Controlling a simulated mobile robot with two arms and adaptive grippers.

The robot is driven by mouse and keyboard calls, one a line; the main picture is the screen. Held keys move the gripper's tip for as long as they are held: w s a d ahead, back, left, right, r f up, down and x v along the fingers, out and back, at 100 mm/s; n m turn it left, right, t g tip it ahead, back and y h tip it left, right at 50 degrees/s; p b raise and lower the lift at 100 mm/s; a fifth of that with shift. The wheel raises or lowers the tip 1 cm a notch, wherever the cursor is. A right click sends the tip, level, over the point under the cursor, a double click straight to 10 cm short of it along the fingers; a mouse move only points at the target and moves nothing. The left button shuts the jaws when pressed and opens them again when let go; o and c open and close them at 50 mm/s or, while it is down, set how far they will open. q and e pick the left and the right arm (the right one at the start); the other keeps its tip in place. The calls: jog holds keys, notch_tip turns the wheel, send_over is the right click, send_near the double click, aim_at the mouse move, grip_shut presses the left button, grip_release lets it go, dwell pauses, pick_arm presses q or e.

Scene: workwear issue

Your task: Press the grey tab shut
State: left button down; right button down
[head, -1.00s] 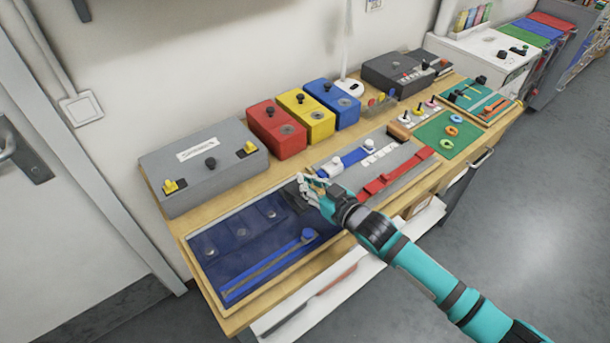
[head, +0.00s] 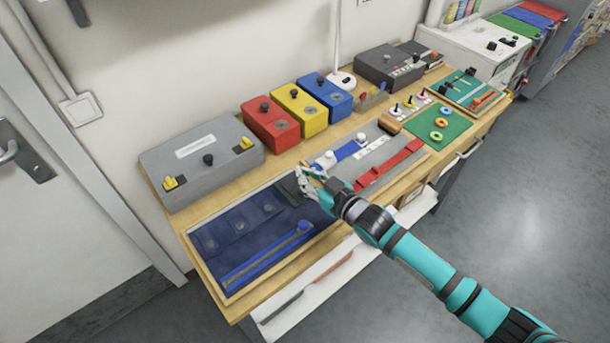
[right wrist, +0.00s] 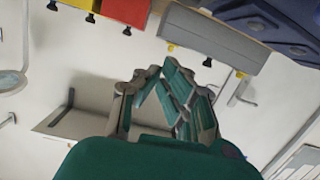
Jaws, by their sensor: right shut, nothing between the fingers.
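The grey tab (head: 289,188) is a dark strip at the right end of the navy panel (head: 225,262) in the head view. Its lower part is close to navy snap flaps. Whether it lies flat or stands up is hard to tell. My right gripper (head: 305,176) is just right of the tab, shut and empty, its fingertips over the panel's upper right corner. I cannot tell if it touches the tab. In the right wrist view the shut fingers (right wrist: 170,85) show, with part of the navy panel (right wrist: 285,25) at the top right. My left gripper is not in view.
A grey box (head: 205,165) with yellow latches stands behind the panel. Red (head: 270,125), yellow (head: 300,110) and blue (head: 327,97) boxes stand to its right. A board with a blue strap (head: 350,150) and red strap (head: 392,165) lies right of my gripper.

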jog(key=s+d+f, duration=0.1)
jog(key=s, duration=0.1)
jog(key=s+d+f+b, duration=0.1)
jog(key=s+d, duration=0.1)
jog(key=s+d+f+b, duration=0.1)
jog(key=s+d, duration=0.1)
jog(key=shift+s+f, duration=0.15)
jog(key=shift+f, duration=0.15)
jog(key=shift+s+d+b, duration=0.3)
jog(key=shift+s+b, duration=0.1)
jog(key=shift+s, duration=0.2)
